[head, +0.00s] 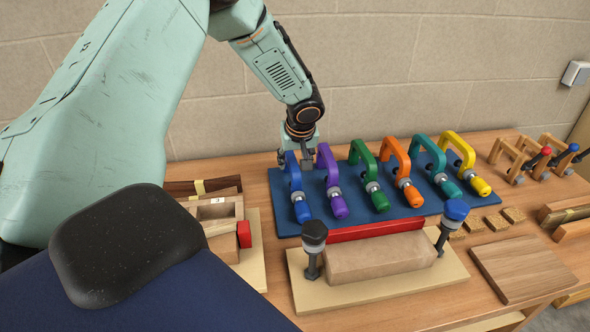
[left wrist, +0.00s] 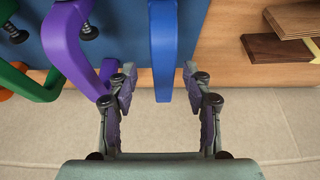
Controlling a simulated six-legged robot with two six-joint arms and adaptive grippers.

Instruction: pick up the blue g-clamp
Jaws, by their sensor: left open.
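The blue g-clamp (head: 297,188) lies at the left end of a row of coloured clamps on the blue mat (head: 400,219) in the head view. In the left wrist view, the blue clamp's frame (left wrist: 164,50) reaches down between the open fingers of the left gripper (left wrist: 160,88), nearer the right-hand finger. The purple clamp (left wrist: 66,50) is just left of the left-hand finger, close to it or touching. My right gripper is not in view.
The purple clamp stands beside the blue one, then green (head: 368,175), orange (head: 402,172), teal (head: 436,167) and yellow (head: 467,164) clamps. A wooden block fixture (head: 375,262) with two upright clamps stands in front. A stone wall (head: 400,70) rises behind the bench.

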